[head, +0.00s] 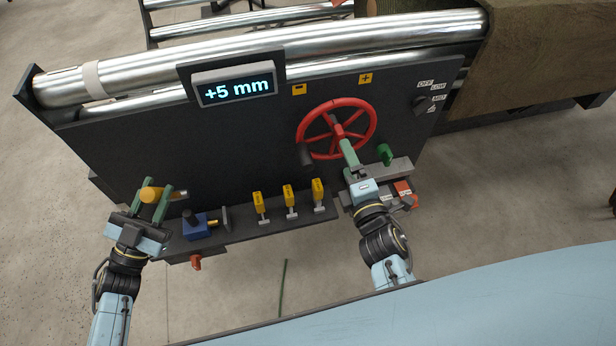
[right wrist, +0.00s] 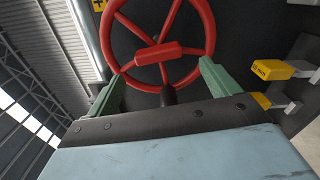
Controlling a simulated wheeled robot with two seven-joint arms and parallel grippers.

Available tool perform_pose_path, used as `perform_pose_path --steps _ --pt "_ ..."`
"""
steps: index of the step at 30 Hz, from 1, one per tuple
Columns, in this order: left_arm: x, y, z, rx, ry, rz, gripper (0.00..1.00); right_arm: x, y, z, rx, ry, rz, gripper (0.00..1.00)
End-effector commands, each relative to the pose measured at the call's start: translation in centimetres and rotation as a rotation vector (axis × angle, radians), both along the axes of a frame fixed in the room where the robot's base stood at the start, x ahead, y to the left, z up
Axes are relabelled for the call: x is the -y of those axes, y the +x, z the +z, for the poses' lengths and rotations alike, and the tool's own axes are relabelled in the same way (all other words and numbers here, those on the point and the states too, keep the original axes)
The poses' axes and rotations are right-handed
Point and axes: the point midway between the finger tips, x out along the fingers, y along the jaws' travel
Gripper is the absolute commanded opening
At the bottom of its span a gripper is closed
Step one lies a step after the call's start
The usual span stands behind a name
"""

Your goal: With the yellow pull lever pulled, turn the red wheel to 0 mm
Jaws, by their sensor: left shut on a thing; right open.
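The red wheel (head: 372,118) is mounted on the dark panel, with a dark knob (head: 305,155) at its lower left rim. The display (head: 237,89) reads +5 mm. My left gripper (head: 158,196) is shut on the yellow pull lever (head: 150,194) at the panel's left; its fingers partly cover the lever. My right gripper (head: 348,152) is open in front of the wheel's lower right. In the right wrist view, the wheel (right wrist: 208,30) lies beyond and between the open fingers (right wrist: 160,85), and nothing is held. Whether a finger touches the wheel cannot be told.
Several yellow tabs (head: 289,195) stand along the lower ledge, beside a blue block (head: 195,225). A green knob (head: 385,154) and a red part (head: 405,193) are near my right gripper. A minus label (head: 299,90) and plus label (head: 365,78) sit above the wheel. Metal rollers (head: 260,50) run behind.

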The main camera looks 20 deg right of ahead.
Motion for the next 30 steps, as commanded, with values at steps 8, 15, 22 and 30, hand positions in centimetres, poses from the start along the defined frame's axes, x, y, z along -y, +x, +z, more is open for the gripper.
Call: perform_pose_path --steps 8,15,22,30 --pt "-0.8 0.1 -0.1 -0.004 0.001 0.016 0.00 0.1 -4.9 -0.1 -0.003 0.002 -0.001 0.87" --pt "-0.8 0.1 -0.1 -0.004 0.001 0.016 0.00 0.1 -6.1 0.0 0.000 0.002 0.000 0.87" --pt "-0.8 0.1 -0.1 -0.004 0.001 0.016 0.00 0.1 -6.2 0.0 0.000 0.002 0.001 0.87" --pt "-0.8 0.1 -0.1 -0.004 0.001 0.016 0.00 0.1 -7.5 -0.1 -0.002 0.004 0.001 0.87"
